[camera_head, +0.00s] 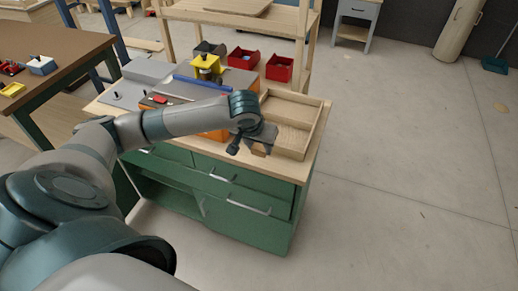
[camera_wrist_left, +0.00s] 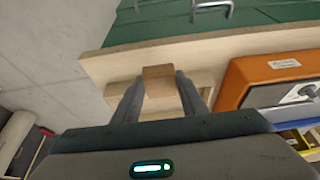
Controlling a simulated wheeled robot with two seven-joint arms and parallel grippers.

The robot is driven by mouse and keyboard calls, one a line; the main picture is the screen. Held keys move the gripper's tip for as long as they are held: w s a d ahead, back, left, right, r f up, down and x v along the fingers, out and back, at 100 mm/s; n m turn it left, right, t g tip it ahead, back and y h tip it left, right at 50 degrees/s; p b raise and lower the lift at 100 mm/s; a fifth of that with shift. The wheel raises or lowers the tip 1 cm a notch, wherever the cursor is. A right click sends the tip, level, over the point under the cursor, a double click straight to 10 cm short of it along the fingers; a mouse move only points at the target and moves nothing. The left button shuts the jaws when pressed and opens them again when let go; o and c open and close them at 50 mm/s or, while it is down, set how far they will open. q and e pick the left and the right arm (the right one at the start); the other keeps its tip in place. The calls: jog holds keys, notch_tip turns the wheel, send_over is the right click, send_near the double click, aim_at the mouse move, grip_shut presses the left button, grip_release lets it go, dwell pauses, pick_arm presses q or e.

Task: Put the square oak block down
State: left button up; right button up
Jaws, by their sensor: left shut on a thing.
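The square oak block (camera_head: 259,151) is a small brown wooden piece at the end of my left arm, close to the front edge of the green workbench. My left gripper (camera_head: 262,139) is shut on it. In the left wrist view the block (camera_wrist_left: 158,71) sits between the two fingertips (camera_wrist_left: 159,80). A pale wooden tray (camera_head: 314,130) with a divider lies on the bench top beside and behind the gripper. Pale wood (camera_wrist_left: 120,93) shows behind the block in the wrist view. I cannot tell whether the block touches anything below it. My right gripper is not in view.
An orange box-shaped thing (camera_wrist_left: 262,74) stands close beside the gripper. A blue bar (camera_head: 200,89), a yellow device (camera_head: 207,63) and red bins (camera_head: 279,67) stand farther back. The bench's front edge (camera_wrist_left: 200,45) is close; open floor lies to the right.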

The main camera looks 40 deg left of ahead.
aim_at(260, 160)
pick_arm(q)
jog(key=shift+w+a+f, duration=0.25)
jog(key=shift+w+f, duration=0.05)
jog(key=shift+w, duration=0.15)
jog(key=shift+w+a+f, duration=0.25)
jog(key=shift+w, duration=0.2)
jog(key=shift+w+a+f, duration=0.1)
jog(key=shift+w+f, duration=0.05)
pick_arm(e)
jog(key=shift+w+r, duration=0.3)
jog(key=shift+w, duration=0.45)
pick_arm(q)
jog(key=shift+f, duration=0.2)
notch_tip(260, 160, down, 3)
jog(key=shift+r+p, duration=0.1)
jog(key=shift+p, duration=0.55)
jog(key=shift+f, duration=0.4)
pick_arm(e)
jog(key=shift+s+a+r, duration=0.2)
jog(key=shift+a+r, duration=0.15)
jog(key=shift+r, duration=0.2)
pick_arm(q)
jog(key=shift+f, duration=0.15)
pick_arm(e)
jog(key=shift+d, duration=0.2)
